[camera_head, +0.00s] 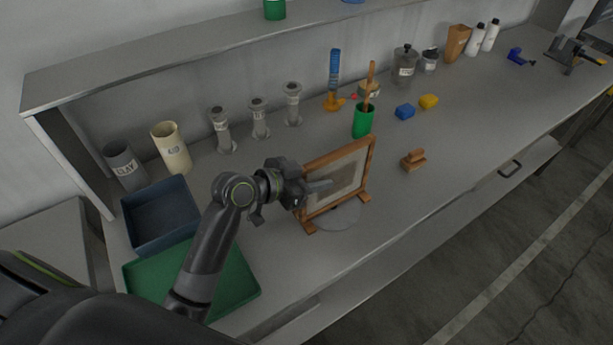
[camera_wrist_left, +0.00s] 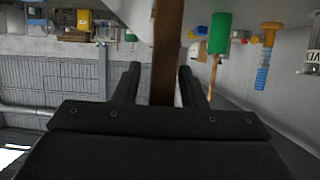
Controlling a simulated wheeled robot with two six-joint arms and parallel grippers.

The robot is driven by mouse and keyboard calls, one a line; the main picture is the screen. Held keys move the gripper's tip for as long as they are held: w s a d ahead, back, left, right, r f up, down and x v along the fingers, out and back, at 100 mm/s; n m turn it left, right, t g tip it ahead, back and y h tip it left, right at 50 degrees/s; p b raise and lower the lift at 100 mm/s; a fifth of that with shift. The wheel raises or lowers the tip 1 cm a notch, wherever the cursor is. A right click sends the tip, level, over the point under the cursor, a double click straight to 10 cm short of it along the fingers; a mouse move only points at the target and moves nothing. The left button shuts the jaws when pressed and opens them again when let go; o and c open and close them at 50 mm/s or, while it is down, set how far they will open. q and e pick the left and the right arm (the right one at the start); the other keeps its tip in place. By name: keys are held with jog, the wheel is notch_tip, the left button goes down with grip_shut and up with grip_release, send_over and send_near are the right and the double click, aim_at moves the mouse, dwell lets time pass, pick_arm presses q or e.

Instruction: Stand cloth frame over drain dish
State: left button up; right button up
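The cloth frame (camera_head: 338,178), a wooden frame with pale cloth, stands upright on two wooden feet on the bench. The drain dish (camera_head: 337,217), a flat grey disc, lies under it between the feet, partly hidden by the frame. My left gripper (camera_head: 308,190) is at the frame's left post. In the left wrist view the wooden post (camera_wrist_left: 166,60) lies between the two fingers (camera_wrist_left: 158,85). A narrow gap shows on its left side, so the fingers look open around it. My right gripper is not in view.
A green tray (camera_head: 240,280) and a blue bin (camera_head: 160,215) are at the left. A green cup with wooden tools (camera_head: 363,121) stands behind the frame. A wooden block (camera_head: 413,160) sits to its right. Grey cylinders (camera_head: 259,118) line the back. The bench's right front is clear.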

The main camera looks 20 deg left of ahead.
pick_arm(q)
jog(key=b+v, duration=0.1)
jog(key=v, duration=1.1)
jog(key=shift+b, duration=0.4)
jog(key=shift+r, duration=0.1)
